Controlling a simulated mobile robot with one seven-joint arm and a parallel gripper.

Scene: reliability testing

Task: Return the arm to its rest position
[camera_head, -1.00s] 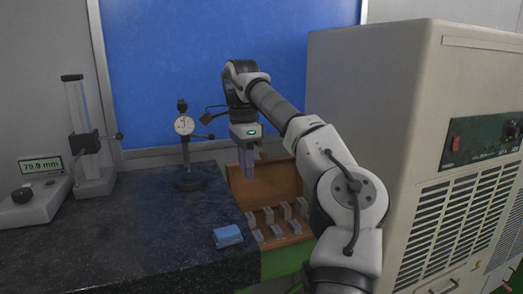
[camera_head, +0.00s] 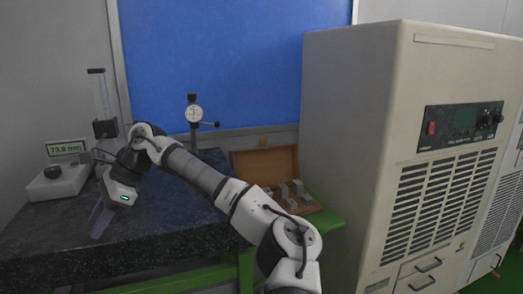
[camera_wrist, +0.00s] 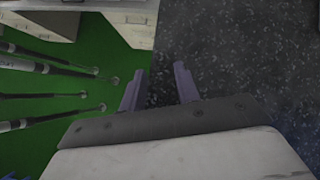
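My gripper (camera_head: 101,219) hangs at the left end of my arm, over the left front part of the dark granite table (camera_head: 185,232). Its purple fingers point down. In the wrist view my gripper (camera_wrist: 158,86) has its two fingers apart, with nothing seen between them. The granite surface (camera_wrist: 230,50) and its edge lie beyond the fingers. My arm stretches left across the table, bent at the elbow.
A digital readout (camera_head: 66,148) and a height stand (camera_head: 104,128) are close behind my gripper. A dial gauge (camera_head: 194,114) stands farther back. An open wooden box (camera_head: 265,165) with grey blocks is right. A beige cabinet (camera_head: 365,130) fills the right side.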

